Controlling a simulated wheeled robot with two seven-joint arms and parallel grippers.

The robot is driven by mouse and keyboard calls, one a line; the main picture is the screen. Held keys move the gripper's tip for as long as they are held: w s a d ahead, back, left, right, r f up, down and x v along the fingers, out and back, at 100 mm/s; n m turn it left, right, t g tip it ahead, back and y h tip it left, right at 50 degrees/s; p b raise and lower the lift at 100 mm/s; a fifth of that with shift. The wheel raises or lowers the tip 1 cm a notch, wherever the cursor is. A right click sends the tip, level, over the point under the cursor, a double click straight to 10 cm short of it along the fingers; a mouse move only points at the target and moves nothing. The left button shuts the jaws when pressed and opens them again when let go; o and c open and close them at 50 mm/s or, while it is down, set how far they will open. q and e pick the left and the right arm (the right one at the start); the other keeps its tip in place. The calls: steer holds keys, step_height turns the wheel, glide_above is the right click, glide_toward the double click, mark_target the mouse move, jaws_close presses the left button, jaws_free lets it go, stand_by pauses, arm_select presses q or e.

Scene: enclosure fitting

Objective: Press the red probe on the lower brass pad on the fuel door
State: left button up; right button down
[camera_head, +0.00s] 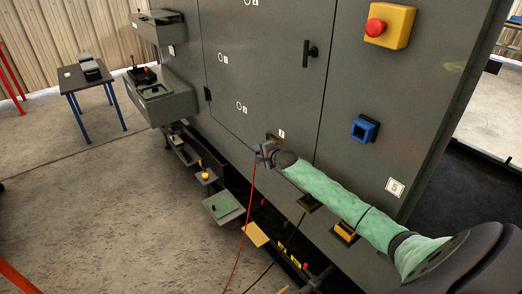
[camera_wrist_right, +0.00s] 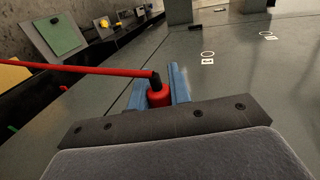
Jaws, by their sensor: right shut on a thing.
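My right gripper (camera_head: 262,154) is shut on the red probe, close to the grey cabinet front at the lower part of the large door (camera_head: 262,70). The red probe (camera_wrist_right: 158,96) sits between the blue fingers in the right wrist view, its red lead running off left. In the head view the red lead (camera_head: 243,220) hangs down from the gripper. My left gripper is not in view.
A yellow box with a red button (camera_head: 376,26) and a blue square socket (camera_head: 364,129) are on the cabinet's right side. A black door handle (camera_head: 309,53) stands out. A green-topped tray (camera_head: 222,205) and a yellow plate (camera_head: 255,234) are below. A table (camera_head: 88,77) stands far left.

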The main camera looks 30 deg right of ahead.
steer(key=shift+s+a, duration=0.15)
steer(key=shift+a, duration=2.3)
